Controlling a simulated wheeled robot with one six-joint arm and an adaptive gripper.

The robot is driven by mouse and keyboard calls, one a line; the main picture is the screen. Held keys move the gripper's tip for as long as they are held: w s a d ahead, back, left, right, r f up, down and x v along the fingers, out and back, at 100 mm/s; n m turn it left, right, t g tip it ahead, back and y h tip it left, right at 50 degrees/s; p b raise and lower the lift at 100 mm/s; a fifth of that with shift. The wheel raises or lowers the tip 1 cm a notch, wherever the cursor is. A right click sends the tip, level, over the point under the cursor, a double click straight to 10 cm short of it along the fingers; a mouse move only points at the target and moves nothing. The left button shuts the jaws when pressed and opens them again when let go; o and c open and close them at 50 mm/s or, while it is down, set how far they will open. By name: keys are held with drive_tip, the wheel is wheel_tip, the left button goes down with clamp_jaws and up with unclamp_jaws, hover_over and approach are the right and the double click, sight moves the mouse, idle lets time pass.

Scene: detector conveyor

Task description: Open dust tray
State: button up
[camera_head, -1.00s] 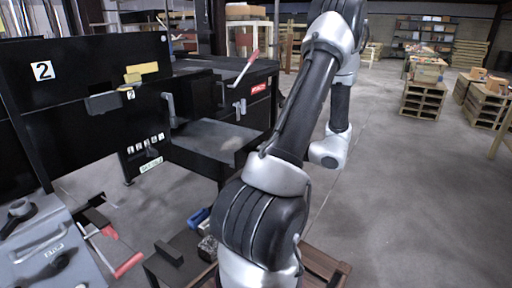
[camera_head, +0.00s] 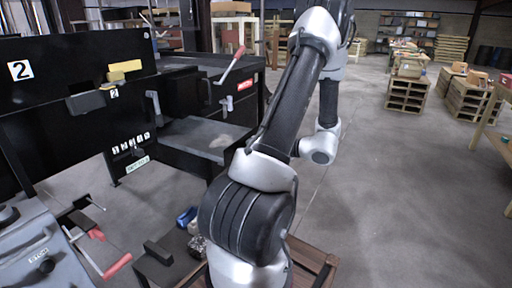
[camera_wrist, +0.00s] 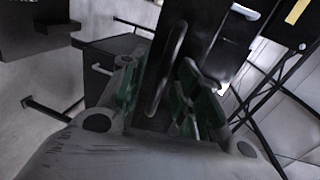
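My gripper (camera_wrist: 165,95) shows in the wrist view with green-padded fingers spread apart. A dark upright panel with a long black bar-shaped handle (camera_wrist: 168,70) lies in the gap between the fingers as seen from the wrist. I cannot tell whether the fingers touch it. In the head view the black machine (camera_head: 75,95) carries a "2" label and has a dark flat shelf with a grey top (camera_head: 190,135). Which part is the dust tray is unclear. My gripper is not visible in the head view; only my arm is.
A grey box with red-handled bars (camera_head: 118,266) stands at the lower left. A red-handled lever (camera_head: 232,66) rises from the machine. Wooden pallets (camera_head: 408,96) with boxes stand at the back right. The concrete floor on the right (camera_head: 400,200) is mostly clear.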

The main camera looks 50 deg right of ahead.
drive_tip(key=v, duration=1.1)
drive_tip(key=shift+s, duration=0.3)
